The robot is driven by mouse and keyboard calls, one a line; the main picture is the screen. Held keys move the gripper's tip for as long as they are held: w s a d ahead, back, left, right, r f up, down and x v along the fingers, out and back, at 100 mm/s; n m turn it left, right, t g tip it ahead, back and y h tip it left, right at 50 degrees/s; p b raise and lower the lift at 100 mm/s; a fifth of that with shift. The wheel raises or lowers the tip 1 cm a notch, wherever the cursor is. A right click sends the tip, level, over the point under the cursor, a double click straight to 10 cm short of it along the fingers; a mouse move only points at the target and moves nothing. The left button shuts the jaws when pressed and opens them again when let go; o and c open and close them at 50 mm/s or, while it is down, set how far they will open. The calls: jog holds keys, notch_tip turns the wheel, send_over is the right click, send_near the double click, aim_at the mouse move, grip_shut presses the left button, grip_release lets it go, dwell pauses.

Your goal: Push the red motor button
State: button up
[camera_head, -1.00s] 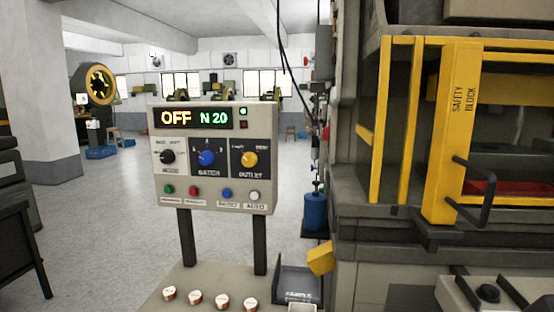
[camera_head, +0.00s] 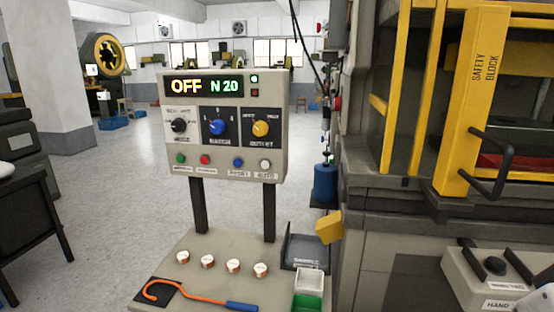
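A beige control panel (camera_head: 226,183) stands on two dark posts in the middle of the view. Its lower row holds a green button (camera_head: 181,158), a red button (camera_head: 205,159), a blue button (camera_head: 238,162) and a white button (camera_head: 265,164). The label under the red button is too small to read. The display (camera_head: 204,86) reads OFF and N 20. A black, a blue and a yellow knob sit between display and buttons. My gripper is not in view; a small pale shape at the bottom right corner is cut off and unclear.
The panel's beige base (camera_head: 211,287) carries several small white-and-copper pieces and an orange hook tool (camera_head: 190,294) with a blue handle. Trays stand at its right. The large press with its yellow safety block (camera_head: 470,100) fills the right side. Open floor lies left of the panel.

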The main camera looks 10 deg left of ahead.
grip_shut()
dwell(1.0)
